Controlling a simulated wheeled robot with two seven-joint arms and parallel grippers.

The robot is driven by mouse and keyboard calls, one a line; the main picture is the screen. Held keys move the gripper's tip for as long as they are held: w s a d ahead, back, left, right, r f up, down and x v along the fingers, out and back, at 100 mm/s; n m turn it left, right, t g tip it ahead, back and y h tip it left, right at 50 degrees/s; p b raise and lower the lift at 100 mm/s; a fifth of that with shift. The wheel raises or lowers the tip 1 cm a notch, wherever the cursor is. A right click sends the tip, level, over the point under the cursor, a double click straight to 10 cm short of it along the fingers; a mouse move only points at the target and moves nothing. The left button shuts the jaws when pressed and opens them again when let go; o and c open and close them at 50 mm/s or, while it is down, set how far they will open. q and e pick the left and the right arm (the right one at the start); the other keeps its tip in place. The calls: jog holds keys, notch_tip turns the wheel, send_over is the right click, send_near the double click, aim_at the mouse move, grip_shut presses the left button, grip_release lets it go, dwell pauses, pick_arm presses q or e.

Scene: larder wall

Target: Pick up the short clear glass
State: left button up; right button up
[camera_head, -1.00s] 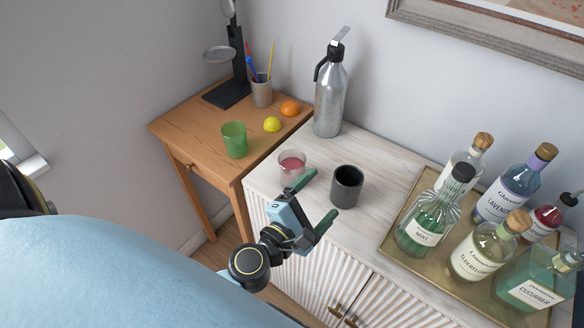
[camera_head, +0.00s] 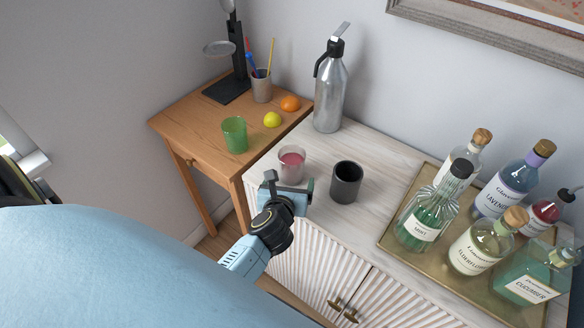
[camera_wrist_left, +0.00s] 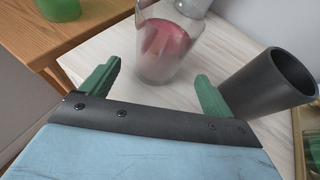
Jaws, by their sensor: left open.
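The short clear glass (camera_head: 291,163) holds a pink-red drink and stands upright on the pale wooden cabinet top, near its left edge. It also shows in the left wrist view (camera_wrist_left: 168,45), ahead of the fingers and toward the middle of the gap. My left gripper (camera_head: 289,182) is just in front of the glass in the head view. In the left wrist view its two green fingers (camera_wrist_left: 155,90) are apart with nothing between them. The lower front of the glass is partly hidden by the gripper in the head view. My right gripper is not in view.
A dark grey cup (camera_head: 346,183) stands close to the right of the glass. A silver siphon (camera_head: 330,95) is behind. A brass tray (camera_head: 397,222) of bottles lies right. A green glass (camera_head: 235,135) and fruit stand on the wooden side table (camera_head: 195,125).

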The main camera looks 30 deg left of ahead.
pick_arm(q)
jog(key=shift+a+r+x, duration=0.1)
jog(key=shift+x, duration=1.3)
jog(key=shift+a+r+x, duration=0.1)
jog(key=shift+a+x, duration=0.05)
jog(key=shift+x, duration=1.25)
jog(key=shift+r, duration=0.1)
jog(key=shift+c, duration=0.2)
jog(key=c, duration=1.2)
jog(key=shift+c, duration=0.9)
jog(key=shift+r, duration=0.15)
